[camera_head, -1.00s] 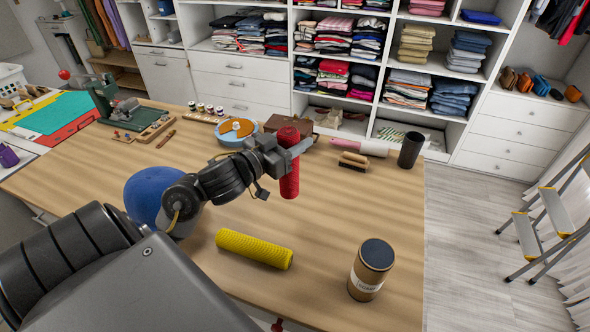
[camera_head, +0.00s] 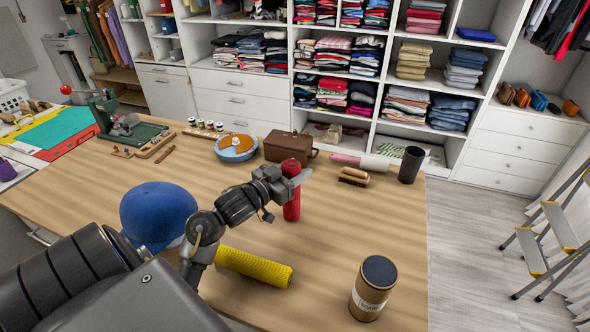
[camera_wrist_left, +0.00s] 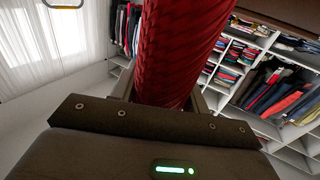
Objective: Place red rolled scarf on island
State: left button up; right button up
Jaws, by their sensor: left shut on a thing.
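The red rolled scarf (camera_head: 292,204) stands upright at the middle of the wooden island top (camera_head: 330,235). Its lower end looks at or very near the surface; I cannot tell whether it touches. My left gripper (camera_head: 289,178) is shut around its upper part, with the roll's top end showing above the fingers. In the left wrist view the red scarf (camera_wrist_left: 180,50) fills the space between the fingers, its textured surface close to the camera. My right gripper is in neither view.
A yellow roll (camera_head: 254,267) lies in front, and a blue cap (camera_head: 158,214) sits to the left. A labelled jar (camera_head: 373,288) stands front right. Behind are a brown case (camera_head: 288,147), a brush (camera_head: 353,176) and a dark cylinder (camera_head: 410,165). Wood right of the scarf is clear.

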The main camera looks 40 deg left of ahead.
pick_arm(q)
jog(key=shift+f, duration=0.1)
jog(key=o, duration=1.3)
jog(key=shift+s, duration=0.1)
jog(key=s, duration=0.4)
jog(key=s+a+b, duration=0.1)
jog(key=s, duration=0.6)
jog(key=shift+s+a+b, duration=0.2)
jog(key=shift+s+b, duration=0.15)
jog(key=shift+s, duration=0.05)
